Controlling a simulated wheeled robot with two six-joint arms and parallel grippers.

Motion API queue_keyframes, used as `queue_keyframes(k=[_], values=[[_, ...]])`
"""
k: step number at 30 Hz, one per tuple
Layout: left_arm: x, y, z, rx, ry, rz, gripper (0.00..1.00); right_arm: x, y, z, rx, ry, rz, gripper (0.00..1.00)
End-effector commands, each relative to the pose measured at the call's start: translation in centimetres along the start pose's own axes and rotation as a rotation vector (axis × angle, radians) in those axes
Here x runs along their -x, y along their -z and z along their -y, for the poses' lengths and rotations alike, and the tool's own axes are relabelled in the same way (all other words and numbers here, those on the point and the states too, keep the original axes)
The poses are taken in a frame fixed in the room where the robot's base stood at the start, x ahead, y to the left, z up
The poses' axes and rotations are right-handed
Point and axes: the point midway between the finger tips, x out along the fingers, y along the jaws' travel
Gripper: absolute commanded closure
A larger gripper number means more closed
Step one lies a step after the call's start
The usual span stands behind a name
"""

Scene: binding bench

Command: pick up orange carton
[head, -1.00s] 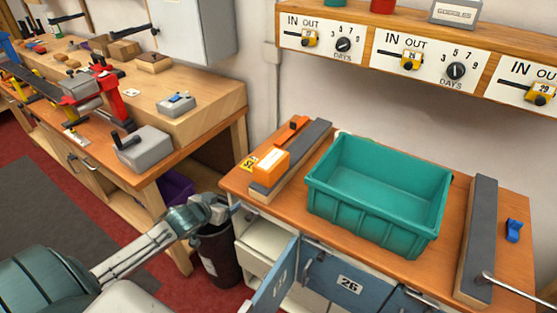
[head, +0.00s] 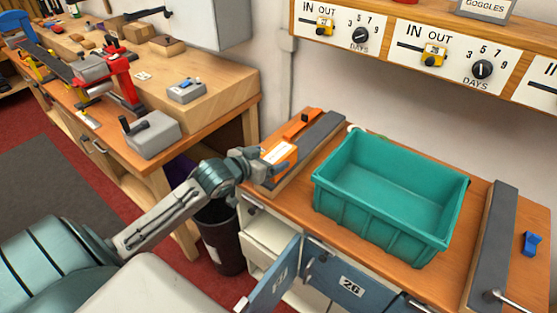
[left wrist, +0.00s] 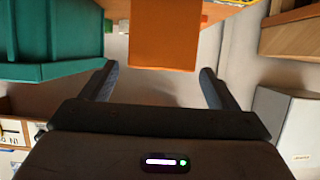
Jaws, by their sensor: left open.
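The orange carton (head: 280,150) with a white label lies at the left end of the bench top, by a dark grey-topped wooden rail. In the left wrist view the carton (left wrist: 166,38) shows as an orange block straight ahead, its near edge about level with the fingertips. My left gripper (head: 264,164) is right at the carton, partly covering its near side in the head view. In the left wrist view its fingers (left wrist: 158,72) are open, one on each side of the carton with gaps showing. My right gripper is not in view.
A teal bin (head: 340,205) stands close to the right of the rail (head: 318,138). Another rail (head: 495,235) and a blue item (head: 530,243) are farther right. An open blue cabinet door (head: 275,285) and a dark waste bin (head: 222,245) are below.

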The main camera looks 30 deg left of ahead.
Motion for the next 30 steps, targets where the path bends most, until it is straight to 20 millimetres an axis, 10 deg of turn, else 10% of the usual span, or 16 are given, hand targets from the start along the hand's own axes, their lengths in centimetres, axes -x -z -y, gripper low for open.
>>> queue_keyframes(k=[24, 30], values=[[-5.5, -0.2, 0.0, -0.001, -0.001, 0.001, 0.18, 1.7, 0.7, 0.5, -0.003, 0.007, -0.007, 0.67], [-5.4, -0.2, 0.0, -0.001, -0.001, 0.001, 0.54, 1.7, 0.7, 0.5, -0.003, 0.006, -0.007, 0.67]])
